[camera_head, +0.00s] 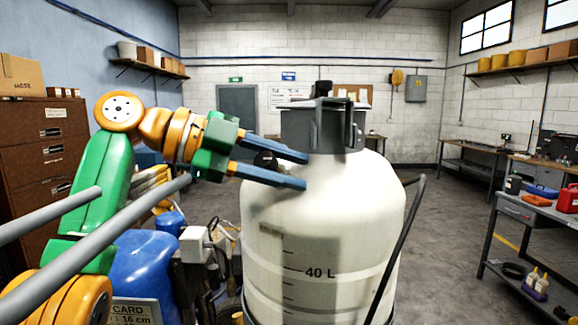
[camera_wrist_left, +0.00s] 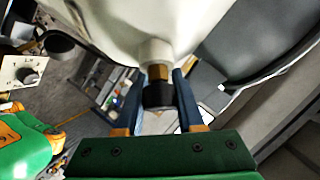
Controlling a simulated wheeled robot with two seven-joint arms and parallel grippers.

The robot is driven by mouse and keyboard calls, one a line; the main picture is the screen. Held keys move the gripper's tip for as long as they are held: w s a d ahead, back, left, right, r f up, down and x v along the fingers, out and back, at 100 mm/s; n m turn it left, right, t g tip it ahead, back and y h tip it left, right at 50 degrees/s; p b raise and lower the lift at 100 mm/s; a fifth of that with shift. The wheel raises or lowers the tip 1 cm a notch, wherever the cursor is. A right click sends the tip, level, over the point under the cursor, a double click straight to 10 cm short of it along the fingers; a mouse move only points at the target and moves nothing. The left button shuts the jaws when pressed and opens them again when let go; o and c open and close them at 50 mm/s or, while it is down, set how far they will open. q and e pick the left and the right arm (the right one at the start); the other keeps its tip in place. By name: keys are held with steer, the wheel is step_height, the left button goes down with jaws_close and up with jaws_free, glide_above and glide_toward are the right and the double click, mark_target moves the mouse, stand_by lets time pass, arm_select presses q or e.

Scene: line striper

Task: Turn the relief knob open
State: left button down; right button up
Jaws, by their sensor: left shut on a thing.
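The relief knob is a small black knob on a brass stem, sticking out from the shoulder of the white tank (camera_head: 330,240). In the left wrist view the knob (camera_wrist_left: 159,95) sits between the two blue fingers of my left gripper (camera_wrist_left: 160,78), with the brass stem (camera_wrist_left: 159,72) beyond it. In the head view my left gripper (camera_head: 306,171) comes in from the left, and the dark knob (camera_head: 265,160) shows partly between its fingers. The gripper is shut on the knob. The knob's turn angle cannot be told. My right gripper is not in view.
The tank has a grey lid and clamp (camera_head: 322,125) on top. A black hose (camera_head: 408,240) runs down its right side. Grey bars (camera_head: 120,235) cross the lower left. A workbench (camera_head: 535,225) with bottles stands at right. Open floor lies between tank and bench.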

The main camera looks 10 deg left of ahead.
arm_select(q)
steer(key=shift+r, duration=0.25)
steer(key=c, duration=0.5)
jaws_free()
steer(key=shift+a, duration=0.1)
steer(key=shift+c, duration=0.2)
steer(key=shift+s+f, duration=0.1)
steer(key=shift+a, duration=0.1)
